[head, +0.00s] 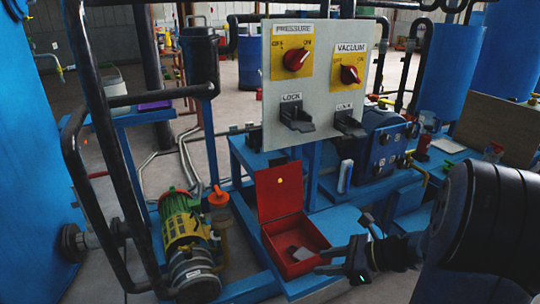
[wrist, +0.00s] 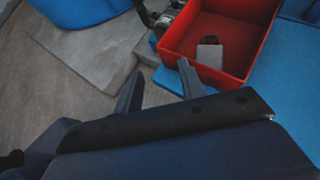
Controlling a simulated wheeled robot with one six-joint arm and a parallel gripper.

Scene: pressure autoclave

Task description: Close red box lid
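The red box (head: 322,243) sits on the blue frame with its lid (head: 281,194) open, standing roughly upright at the back edge. A small yellow spot shows on the lid's inner face. A small grey object (head: 299,253) lies inside the box. My gripper (head: 322,262) is at the box's front right corner, close to the rim; I cannot tell whether it touches. In the wrist view the box (wrist: 186,38) is ahead at the upper right, and the lid is out of view. My gripper's two fingers (wrist: 159,88) are spread apart with nothing between them.
A grey panel (head: 320,88) with red PRESSURE and VACUUM knobs and black lock levers stands above and behind the box. A green and yellow motor pump (head: 184,235) is to the left. Black pipes rise at the far left. Blue equipment (head: 380,150) stands behind right.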

